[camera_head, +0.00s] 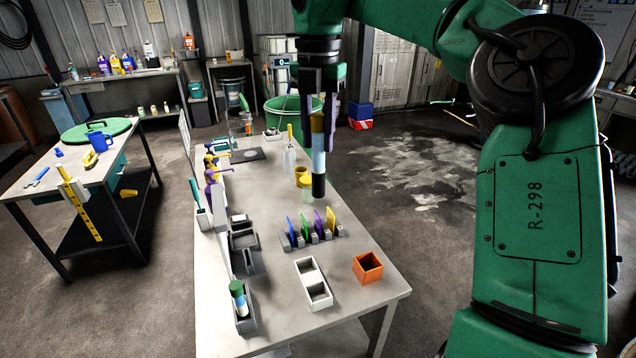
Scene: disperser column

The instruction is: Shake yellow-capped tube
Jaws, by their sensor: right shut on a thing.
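The tube appears held above the grey table (365,225). A green-capped tube (239,297) stands in a grey holder (245,322) at the table's near left. My left gripper is not in view.
A yellow vessel (302,177) stands close behind the held tube, beside a clear bottle (289,160). A rack with colored plates (312,236), a white two-part tray (313,283) and an orange box (368,267) stand nearer. The table's right side is mostly clear.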

